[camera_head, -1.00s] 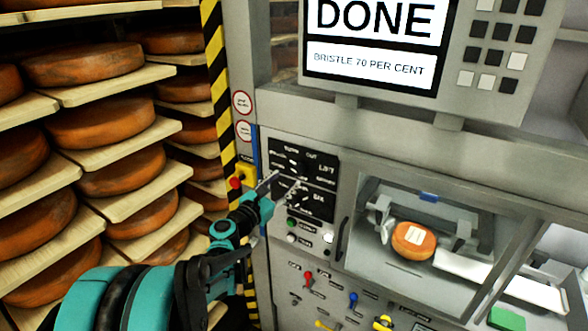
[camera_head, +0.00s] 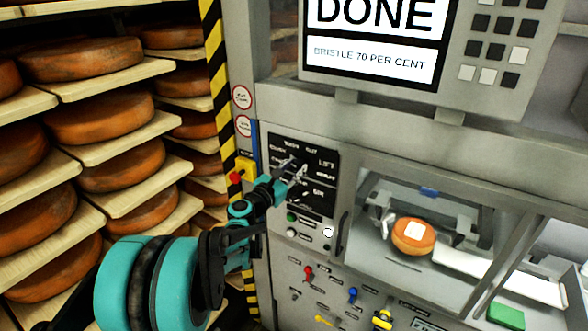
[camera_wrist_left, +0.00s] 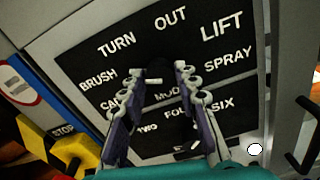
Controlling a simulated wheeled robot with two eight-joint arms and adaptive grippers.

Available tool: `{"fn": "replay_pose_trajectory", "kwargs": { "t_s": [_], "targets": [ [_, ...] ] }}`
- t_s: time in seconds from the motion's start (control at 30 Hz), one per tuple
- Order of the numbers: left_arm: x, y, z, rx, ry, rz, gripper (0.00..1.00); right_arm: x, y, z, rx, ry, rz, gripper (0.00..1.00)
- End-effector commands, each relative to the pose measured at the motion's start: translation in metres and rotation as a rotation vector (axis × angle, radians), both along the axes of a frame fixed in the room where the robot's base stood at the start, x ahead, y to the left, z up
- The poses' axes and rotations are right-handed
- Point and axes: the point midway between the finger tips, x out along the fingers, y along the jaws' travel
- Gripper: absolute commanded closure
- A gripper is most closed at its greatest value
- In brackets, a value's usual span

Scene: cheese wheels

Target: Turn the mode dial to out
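The mode dial (camera_wrist_left: 158,67) is a dark knob on a black panel (camera_wrist_left: 75,62), ringed by the words BRUSH, TURN, OUT, LIFT and SPRAY. A short white mark (camera_wrist_left: 152,80) shows at its lower left; I cannot tell which word it points to. OUT stands above the dial, slightly right. My left gripper (camera_wrist_left: 163,74) is at the panel with its fingers apart, one on each side of the dial. Contact with the knob is not clear. In the head view the left gripper (camera_head: 296,168) covers most of the dial. My right gripper is not in view.
A second dial with TWO, FOUR and SIX lies just below, partly hidden by the fingers. A yellow STOP box (camera_head: 244,169) with a red button is left of the panel. A screen (camera_head: 372,50) reads DONE. A cheese wheel (camera_head: 414,237) sits in the machine bay at right.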

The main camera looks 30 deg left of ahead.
Motion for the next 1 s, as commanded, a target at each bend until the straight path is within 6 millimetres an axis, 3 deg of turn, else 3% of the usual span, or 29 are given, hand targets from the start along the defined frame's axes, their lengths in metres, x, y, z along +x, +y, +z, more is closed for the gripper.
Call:
{"fn": "replay_pose_trajectory", "kwargs": {
  "t_s": [0.43, 1.0],
  "targets": [
    [0.0, 0.0, -0.001, 0.117, -0.009, 0.0, 0.98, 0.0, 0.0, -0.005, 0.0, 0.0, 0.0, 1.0],
    [0.0, -0.001, -0.002, 0.628, -0.049, 0.0, 0.98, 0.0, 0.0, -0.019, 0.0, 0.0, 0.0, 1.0]
  ]
}}
